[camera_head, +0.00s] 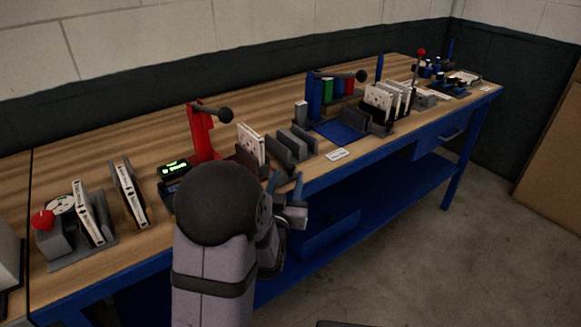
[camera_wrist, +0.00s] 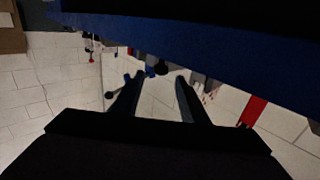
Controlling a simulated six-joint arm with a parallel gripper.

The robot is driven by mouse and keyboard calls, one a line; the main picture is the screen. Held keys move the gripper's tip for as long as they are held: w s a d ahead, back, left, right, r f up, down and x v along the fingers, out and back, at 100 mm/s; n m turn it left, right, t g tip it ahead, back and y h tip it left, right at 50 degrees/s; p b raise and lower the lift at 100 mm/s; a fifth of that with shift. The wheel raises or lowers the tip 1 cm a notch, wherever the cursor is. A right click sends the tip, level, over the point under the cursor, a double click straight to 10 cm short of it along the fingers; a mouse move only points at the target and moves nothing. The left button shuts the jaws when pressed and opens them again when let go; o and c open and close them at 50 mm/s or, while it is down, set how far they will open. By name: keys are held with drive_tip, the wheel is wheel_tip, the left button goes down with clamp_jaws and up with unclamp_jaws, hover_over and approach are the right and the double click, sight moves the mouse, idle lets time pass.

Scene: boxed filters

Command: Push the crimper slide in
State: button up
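I cannot tell for sure which part is the crimper slide. A red lever press (camera_head: 202,133) with a black ball handle stands on the bench, left of centre. A blue lever press (camera_head: 314,97) with a similar handle stands farther along. My gripper (camera_head: 285,181) is at the front edge of the bench, right of the red press and apart from it. In the wrist view, the fingers of my gripper (camera_wrist: 159,78) are spread with nothing between them. My arm hides part of the bench front near the red press.
The wooden bench (camera_head: 95,170) has a blue frame. A small green-lit display (camera_head: 174,167) sits left of the red press. Grey slotted holders (camera_head: 283,150) stand right of it. White boxes (camera_head: 130,194) stand upright at left. Floor (camera_head: 420,270) in front is clear.

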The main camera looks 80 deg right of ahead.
sight(290, 169)
drive_tip(key=shift+d+p, duration=0.6)
drive_tip(key=shift+d, duration=2.6)
